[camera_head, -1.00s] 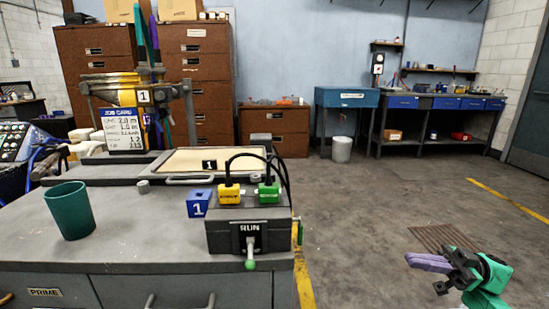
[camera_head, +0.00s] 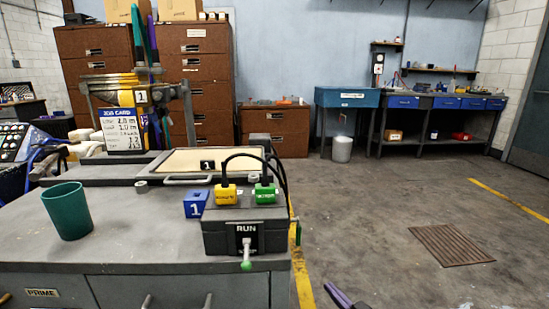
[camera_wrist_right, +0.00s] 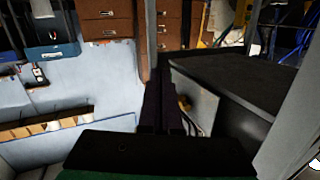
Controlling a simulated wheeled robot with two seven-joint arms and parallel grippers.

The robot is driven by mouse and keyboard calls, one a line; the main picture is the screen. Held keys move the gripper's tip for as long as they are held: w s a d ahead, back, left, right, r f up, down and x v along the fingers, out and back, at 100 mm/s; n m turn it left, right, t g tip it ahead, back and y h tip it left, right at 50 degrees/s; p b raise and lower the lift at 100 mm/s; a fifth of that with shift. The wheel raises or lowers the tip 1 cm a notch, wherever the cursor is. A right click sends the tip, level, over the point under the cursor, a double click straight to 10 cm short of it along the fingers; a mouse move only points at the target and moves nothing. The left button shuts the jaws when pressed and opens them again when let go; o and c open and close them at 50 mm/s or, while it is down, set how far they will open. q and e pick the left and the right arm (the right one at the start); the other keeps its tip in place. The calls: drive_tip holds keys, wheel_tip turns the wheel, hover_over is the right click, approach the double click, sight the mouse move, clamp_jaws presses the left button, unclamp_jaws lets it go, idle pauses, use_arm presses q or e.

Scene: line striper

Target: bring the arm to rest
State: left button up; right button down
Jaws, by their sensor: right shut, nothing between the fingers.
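My right gripper (camera_head: 338,297) shows only as its purple fingers at the bottom edge of the head view, low over the floor to the right of the grey cabinet. The rest of that hand is cut off by the frame. In the right wrist view its dark fingers (camera_wrist_right: 160,108) lie together, shut and empty, touching nothing that I can see. My left gripper is not in view.
The grey cabinet (camera_head: 130,235) carries a green cup (camera_head: 67,211), a blue block marked 1 (camera_head: 197,204) and a RUN box (camera_head: 244,232) with yellow and green plugs. Open floor (camera_head: 370,225) lies to the right, with a drain grate (camera_head: 451,245).

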drive_tip(key=s+d+f+m+g+h, duration=0.1)
drive_tip(key=s+d+f+g+h, duration=0.15)
drive_tip(key=s+f+g, duration=0.5)
drive_tip(key=s+d+f+m+g+h, duration=0.1)
drive_tip(key=s+f+g+h, duration=0.25)
drive_tip(key=s+f, duration=0.85)
use_arm(q)
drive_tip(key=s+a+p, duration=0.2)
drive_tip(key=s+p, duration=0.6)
drive_tip(key=p, duration=0.5)
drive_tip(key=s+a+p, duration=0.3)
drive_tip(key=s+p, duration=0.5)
drive_tip(key=p, duration=0.5)
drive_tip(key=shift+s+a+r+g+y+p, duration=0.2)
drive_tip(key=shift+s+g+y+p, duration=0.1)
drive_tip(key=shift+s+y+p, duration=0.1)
use_arm(e)
drive_tip(key=s+d+r+g, duration=0.1)
drive_tip(key=s+d, duration=0.2)
drive_tip(key=s, duration=1)
drive_tip(key=s+d+r+g+h, duration=0.1)
drive_tip(key=s+d+r+g, duration=0.1)
drive_tip(key=s, duration=1.1)
drive_tip(key=shift+d+n, duration=0.3)
drive_tip(key=shift+d, duration=0.35)
drive_tip(key=shift+s, duration=0.1)
